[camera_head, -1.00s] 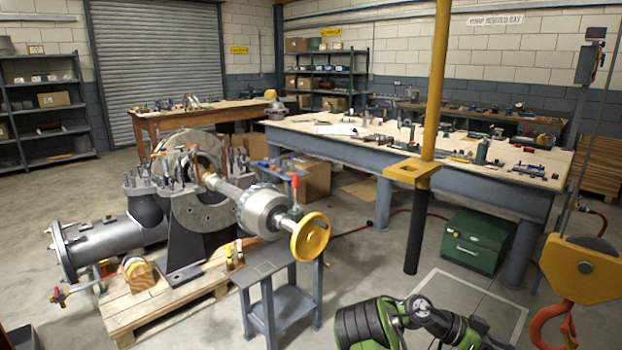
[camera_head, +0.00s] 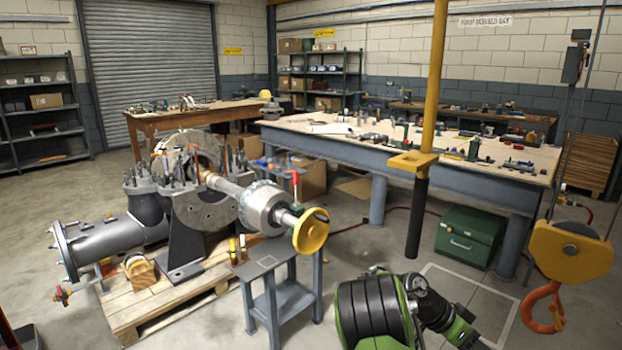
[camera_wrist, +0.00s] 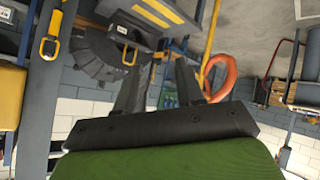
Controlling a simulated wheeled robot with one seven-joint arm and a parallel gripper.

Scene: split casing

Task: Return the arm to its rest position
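My arm, green and black, shows folded at the bottom of the head view, in front of the bare floor. My gripper (camera_wrist: 158,84) shows in the wrist view as two dark fingers standing apart on a dark bar, with nothing held between them. The wrist view is tilted and shows block wall, a dark round fan-like thing and an orange hook beyond the fingers. I cannot make out the fingers in the head view.
A yellow crane block (camera_head: 570,250) with an orange hook hangs at right. A yellow post (camera_head: 438,80) with a dark lower end stands in the middle. The split pump casing (camera_head: 205,212) on its pallet (camera_head: 150,305) and a small grey stand (camera_head: 262,268) are at left. A workbench (camera_head: 340,150) stands behind.

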